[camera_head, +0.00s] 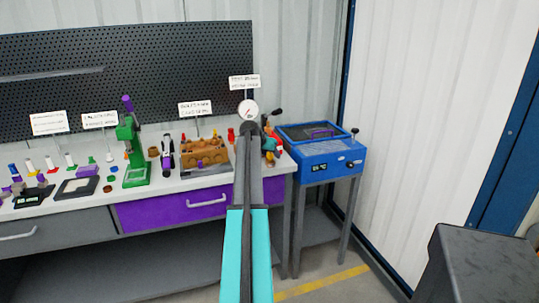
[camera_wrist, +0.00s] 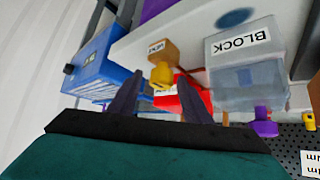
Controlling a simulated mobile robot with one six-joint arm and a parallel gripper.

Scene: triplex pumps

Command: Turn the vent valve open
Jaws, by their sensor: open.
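In the wrist view, a brown-orange body with a small inverted label, which seems to read VENT, carries a yellow knob (camera_wrist: 162,76); this looks like the vent valve (camera_wrist: 160,48). My gripper (camera_wrist: 158,98) is open and empty. Its two dark fingers point toward the knob, which shows between and beyond their tips. I cannot tell the remaining distance or the valve's turn position.
A clear grey block labelled BLOCK (camera_wrist: 245,65), a red part (camera_wrist: 187,97) and a purple knob (camera_wrist: 265,124) stand close to the right finger. A blue machine (camera_head: 318,151) stands right of the bench. A gauge (camera_head: 248,110) rises behind my arm. Tools crowd the bench's left.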

